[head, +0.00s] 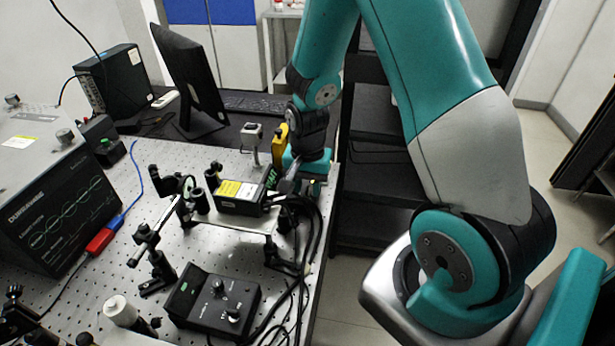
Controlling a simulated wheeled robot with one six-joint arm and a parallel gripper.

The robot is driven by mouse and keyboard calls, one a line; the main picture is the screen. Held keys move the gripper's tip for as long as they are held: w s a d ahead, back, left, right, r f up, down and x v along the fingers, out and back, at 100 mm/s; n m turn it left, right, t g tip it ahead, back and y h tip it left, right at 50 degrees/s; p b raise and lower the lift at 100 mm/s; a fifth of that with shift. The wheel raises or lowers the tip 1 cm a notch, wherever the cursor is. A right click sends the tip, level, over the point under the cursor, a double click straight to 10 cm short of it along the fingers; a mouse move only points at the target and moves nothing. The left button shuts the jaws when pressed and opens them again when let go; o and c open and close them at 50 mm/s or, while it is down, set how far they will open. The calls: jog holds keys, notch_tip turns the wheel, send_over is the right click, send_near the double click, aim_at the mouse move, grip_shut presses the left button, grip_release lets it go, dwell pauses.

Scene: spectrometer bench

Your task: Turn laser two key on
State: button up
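No key that I can make out as the laser two key shows in the head view. A black box with a yellow label (239,192) sits on a raised plate on the perforated bench, with cables at its right end. A black control box (212,302) with two knobs lies at the front of the bench; whether either is a key is too small to tell. My gripper (288,184) is at the bench's right side, close to the right end of the labelled box. Its fingers are small and partly hidden, so contact and opening cannot be told.
A large instrument with a wave display (70,222) stands at the left. Optical mounts (160,265) stand on the bench. Black cables (305,225) hang along the right edge. A monitor (188,80) stands behind, and a yellow object (280,143) is beside my wrist. Floor is open at right.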

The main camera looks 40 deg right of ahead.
aim_at(307, 188)
notch_tip(307, 188, up, 17)
jog(key=b, duration=0.1)
jog(key=shift+r, duration=0.2)
dwell(0.6)
jog(key=s+a+r+n+y, duration=0.2)
jog(key=s+a+n, duration=0.6)
jog(key=a+n, duration=0.1)
jog(key=s+a+r+n+y, duration=0.2)
jog(key=s+a+n, duration=0.6)
jog(key=a, duration=0.3)
jog(key=shift+s+n, duration=0.4)
jog(key=shift+s, duration=0.05)
